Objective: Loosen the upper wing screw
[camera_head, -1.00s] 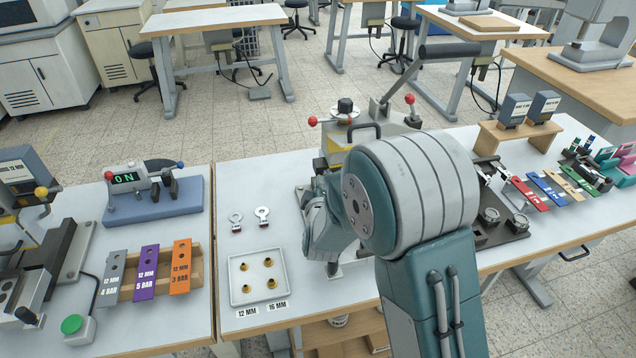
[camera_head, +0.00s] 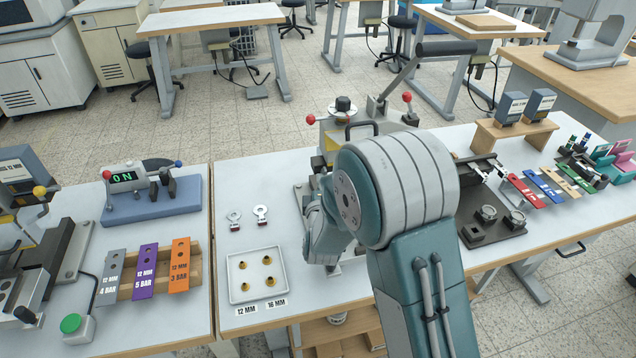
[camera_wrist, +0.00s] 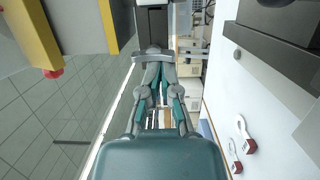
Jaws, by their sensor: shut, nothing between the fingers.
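The hand-operated press (camera_head: 342,125) stands on the middle table, partly hidden behind my arm. It has red ball knobs, a black top knob and a dark handle. My gripper is hidden by my arm in the head view. In the wrist view my gripper (camera_wrist: 157,70) has its teal and grey fingers together, with nothing seen held between them. A grey crosswise piece and a dark block lie by the fingertips; I cannot tell whether this is the upper wing screw or whether the fingers touch it. A yellow press part (camera_wrist: 38,32) with a red knob is at upper left.
A white tray (camera_head: 235,290) with several brass pieces and two ring-ended tools (camera_head: 260,213) lie left of my arm. A dark plate (camera_head: 478,237) with round dishes is to the right. Grey, purple and orange labelled bars (camera_head: 146,268) are on the left table.

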